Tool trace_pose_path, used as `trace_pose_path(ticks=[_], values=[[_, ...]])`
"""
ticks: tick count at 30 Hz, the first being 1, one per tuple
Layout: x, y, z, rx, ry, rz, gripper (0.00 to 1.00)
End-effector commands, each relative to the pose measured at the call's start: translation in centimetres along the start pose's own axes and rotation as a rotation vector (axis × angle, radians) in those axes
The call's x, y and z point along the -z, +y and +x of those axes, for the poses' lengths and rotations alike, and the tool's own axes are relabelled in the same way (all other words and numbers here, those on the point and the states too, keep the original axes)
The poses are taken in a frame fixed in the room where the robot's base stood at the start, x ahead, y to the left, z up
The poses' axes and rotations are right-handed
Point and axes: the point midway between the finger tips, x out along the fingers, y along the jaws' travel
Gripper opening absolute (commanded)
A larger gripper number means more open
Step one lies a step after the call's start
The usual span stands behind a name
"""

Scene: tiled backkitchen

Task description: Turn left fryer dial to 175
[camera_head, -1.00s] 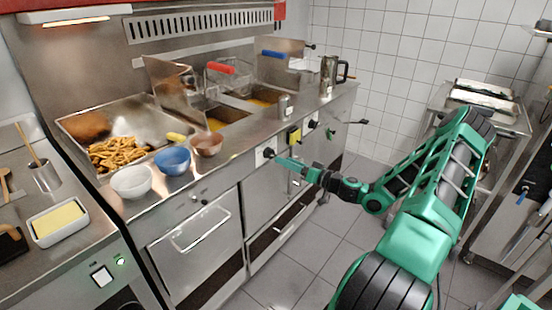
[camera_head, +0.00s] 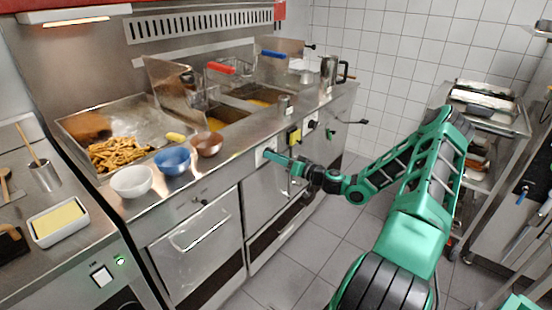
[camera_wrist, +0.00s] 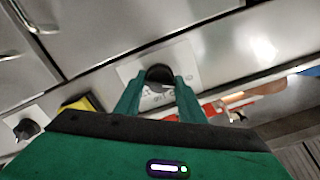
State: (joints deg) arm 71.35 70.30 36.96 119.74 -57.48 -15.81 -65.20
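The left fryer dial (camera_wrist: 159,74) is a black knob on a white marked plate (camera_wrist: 128,72) on the fryer's steel front. In the wrist view, the two green fingers of my gripper (camera_wrist: 160,82) stand on either side of the knob, with narrow gaps showing. I cannot tell whether either finger touches it. The plate's markings are partly covered, so the dial's setting is unreadable. In the head view, my gripper (camera_head: 270,157) reaches the panel and hides the knob; part of the white plate (camera_head: 259,155) shows.
A yellow block (camera_head: 294,136) and another black dial (camera_head: 312,124) are on the panel to the right. Above are a copper bowl (camera_head: 207,144), a blue bowl (camera_head: 173,160) and a metal shaker (camera_head: 285,104). Drawer handles (camera_head: 201,230) project below.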

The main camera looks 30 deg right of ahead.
Motion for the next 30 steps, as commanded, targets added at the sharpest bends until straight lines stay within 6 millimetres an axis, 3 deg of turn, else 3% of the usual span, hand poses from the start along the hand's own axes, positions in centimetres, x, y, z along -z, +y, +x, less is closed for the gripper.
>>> trace_pose_path(ticks=[1,14,30], values=[[0.67,1.29,-0.53,-0.008,0.002,-0.005,0.14],[0.15,0.69,-0.27,-0.014,0.003,0.108,0.14],[0.12,0.67,-0.25,-0.014,0.006,0.588,0.14]])
